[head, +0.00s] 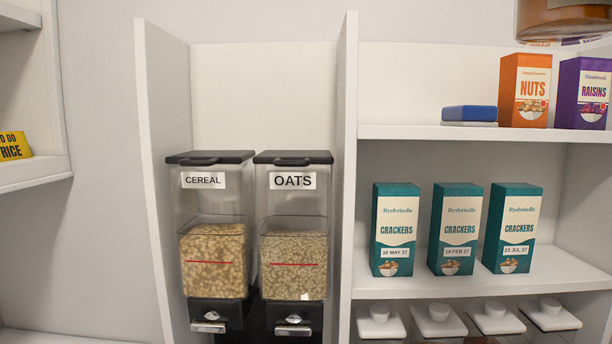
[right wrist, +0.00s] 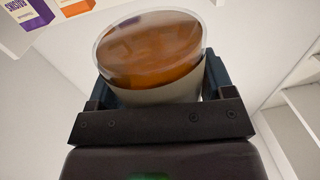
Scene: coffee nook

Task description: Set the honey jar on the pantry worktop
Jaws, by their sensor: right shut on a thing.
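The honey jar (right wrist: 150,50) has amber contents and a pale band, and it fills the middle of the right wrist view. My right gripper (right wrist: 155,95) is shut on it, with a dark finger on either side. In the head view the bottom of the jar (head: 563,20) shows at the top right corner, held up in front of the upper shelf; the fingers do not show there. My left gripper is in neither view. I cannot make out the pantry worktop in these frames.
Cereal (head: 212,260) and oats (head: 293,262) dispensers stand in the middle bay. Several cracker boxes (head: 460,230) stand on the middle shelf (head: 450,284). A nuts box (head: 525,90), a raisins box (head: 583,92) and a blue-topped container (head: 469,115) are on the upper shelf (head: 430,132). Lidded containers (head: 437,318) sit below.

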